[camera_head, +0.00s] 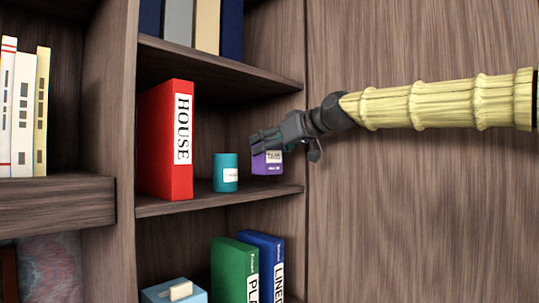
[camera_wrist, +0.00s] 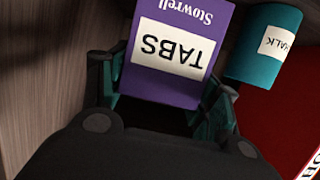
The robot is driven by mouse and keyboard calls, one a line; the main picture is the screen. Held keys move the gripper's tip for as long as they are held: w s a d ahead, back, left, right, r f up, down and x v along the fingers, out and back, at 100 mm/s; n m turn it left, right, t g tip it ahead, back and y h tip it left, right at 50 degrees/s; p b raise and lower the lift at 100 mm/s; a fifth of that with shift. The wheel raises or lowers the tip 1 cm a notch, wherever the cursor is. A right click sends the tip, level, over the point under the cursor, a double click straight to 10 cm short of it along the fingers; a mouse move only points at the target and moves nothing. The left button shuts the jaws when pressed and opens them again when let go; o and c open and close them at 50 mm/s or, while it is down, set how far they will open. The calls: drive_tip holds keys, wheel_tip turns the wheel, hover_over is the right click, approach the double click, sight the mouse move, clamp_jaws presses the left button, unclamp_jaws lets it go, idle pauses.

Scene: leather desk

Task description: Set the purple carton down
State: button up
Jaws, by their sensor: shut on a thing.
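The purple carton (camera_head: 267,166) is at the right end of the middle shelf (camera_head: 165,207) in the head view. Its white label reads TABS in the wrist view (camera_wrist: 180,84). My gripper (camera_head: 268,145) is shut on the carton, with a finger on each side of it; the fingers also show in the wrist view (camera_wrist: 170,104). The carton's base looks near the shelf surface, but I cannot tell whether it touches. The gripper covers the upper part of the carton in the head view.
A teal can (camera_head: 225,173) stands just left of the carton, and a red HOUSE binder (camera_head: 165,140) stands further left. The cabinet's side panel (camera_head: 291,135) is close on the right. The shelf above (camera_head: 215,68) overhangs the gripper. Bare shelf shows in front of the can.

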sight(276, 155)
drive_tip(key=shift+w+d, duration=0.15)
drive_tip(key=shift+w, duration=0.3)
drive_tip(key=shift+f+p, duration=0.8)
drive_tip(key=shift+f, duration=0.95)
drive_tip(key=shift+f, duration=0.15)
drive_tip(key=o, duration=1.2)
drive_tip(key=shift+c, duration=0.2)
drive_tip(key=shift+r, duration=0.25)
drive_tip(key=shift+s+d, duration=0.25)
drive_tip(key=b+v, duration=0.3)
drive_tip(key=v, duration=0.8)
drive_tip(key=shift+r, duration=0.1)
